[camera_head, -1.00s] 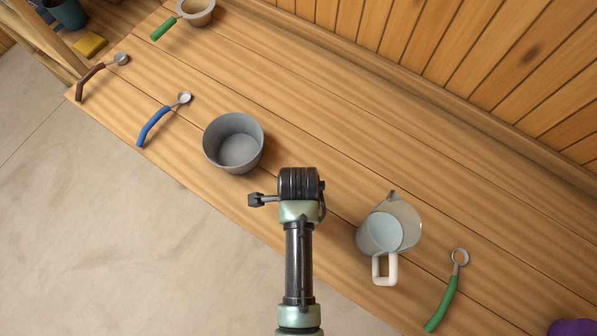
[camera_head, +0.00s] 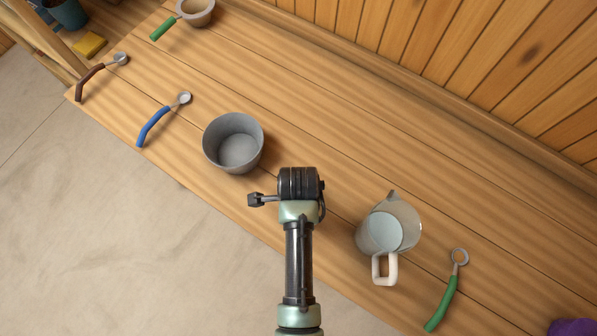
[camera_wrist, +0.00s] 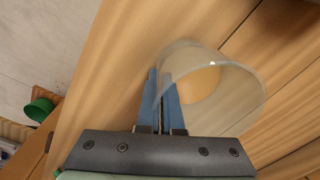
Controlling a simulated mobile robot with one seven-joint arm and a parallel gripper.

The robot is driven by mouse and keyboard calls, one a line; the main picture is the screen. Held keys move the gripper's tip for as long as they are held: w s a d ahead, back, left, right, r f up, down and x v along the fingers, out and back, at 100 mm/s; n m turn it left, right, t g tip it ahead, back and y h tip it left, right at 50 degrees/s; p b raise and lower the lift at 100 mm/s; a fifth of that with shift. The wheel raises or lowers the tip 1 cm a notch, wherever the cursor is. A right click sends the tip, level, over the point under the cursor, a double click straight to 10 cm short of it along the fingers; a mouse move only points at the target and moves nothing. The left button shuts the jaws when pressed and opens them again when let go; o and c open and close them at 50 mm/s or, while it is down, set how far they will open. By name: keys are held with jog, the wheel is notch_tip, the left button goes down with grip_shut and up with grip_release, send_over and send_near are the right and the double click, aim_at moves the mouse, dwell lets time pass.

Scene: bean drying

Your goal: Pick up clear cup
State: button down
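The clear cup (camera_wrist: 245,88) shows in the wrist view as a transparent round vessel, tilted in the picture, just right of my fingers. My gripper (camera_wrist: 161,76) has two blue fingers close together. The cup's left wall passes between them, one finger outside and one inside, and they look shut on it. In the head view my arm hides my gripper and this cup. A separate clear jug (camera_head: 402,217) with a white handle stands to the right of my arm there.
The wooden bench (camera_head: 330,120) holds a grey pot (camera_head: 238,150) left of my arm. A green-handled strainer (camera_head: 197,12) and yellow sponge (camera_head: 90,44) are at upper left. A plank wall borders the back.

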notch_tip(320, 180, up, 10)
jog(key=shift+r+b, duration=0.1)
jog(key=shift+b, duration=0.4)
